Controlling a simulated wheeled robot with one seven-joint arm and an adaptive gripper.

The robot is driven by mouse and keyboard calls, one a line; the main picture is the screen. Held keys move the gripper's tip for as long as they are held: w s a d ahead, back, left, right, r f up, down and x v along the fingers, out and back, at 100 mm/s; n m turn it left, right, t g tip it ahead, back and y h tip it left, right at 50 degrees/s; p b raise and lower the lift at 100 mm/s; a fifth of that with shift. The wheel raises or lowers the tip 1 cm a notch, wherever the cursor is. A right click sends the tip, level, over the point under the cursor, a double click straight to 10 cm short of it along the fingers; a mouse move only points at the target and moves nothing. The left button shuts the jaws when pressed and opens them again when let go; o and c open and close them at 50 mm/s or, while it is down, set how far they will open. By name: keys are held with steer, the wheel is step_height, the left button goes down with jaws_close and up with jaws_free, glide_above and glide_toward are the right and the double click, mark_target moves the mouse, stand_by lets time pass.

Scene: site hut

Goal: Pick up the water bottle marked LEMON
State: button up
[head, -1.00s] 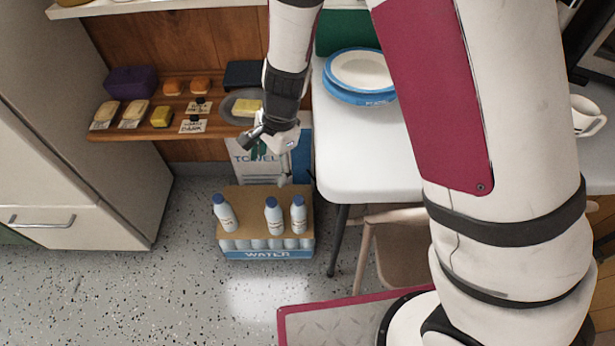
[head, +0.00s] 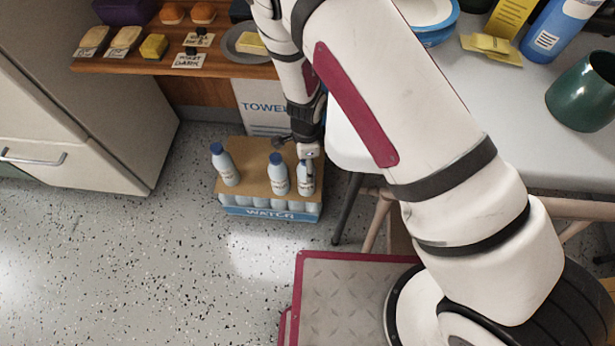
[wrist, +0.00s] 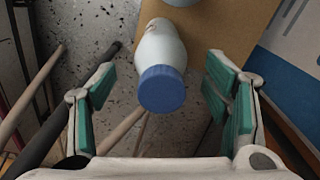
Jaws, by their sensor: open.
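Three white water bottles with blue caps stand upright on a cardboard-topped water pack in the head view: a left bottle (head: 227,167), a middle bottle (head: 278,175) and a right bottle (head: 306,183). Their label words are too small to read, so I cannot tell which is LEMON. My gripper (head: 308,160) is at the right bottle, partly covering its top. In the wrist view my gripper (wrist: 160,82) is open, with a blue-capped bottle (wrist: 162,50) between and slightly beyond its fingers. Its label is not visible there.
The water pack (head: 268,214) sits on the speckled floor, beside a white table (head: 480,110) with a dark leg. A towel box (head: 262,108) stands behind it. Floor in front is clear.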

mark_target(306, 189)
step_height(306, 189, down, 5)
steer(key=b, duration=0.3)
steer(key=shift+w, duration=0.1)
steer(key=shift+r, duration=0.1)
steer(key=c, duration=1.7)
steer(key=shift+o, duration=0.2)
steer(key=shift+r, duration=0.15)
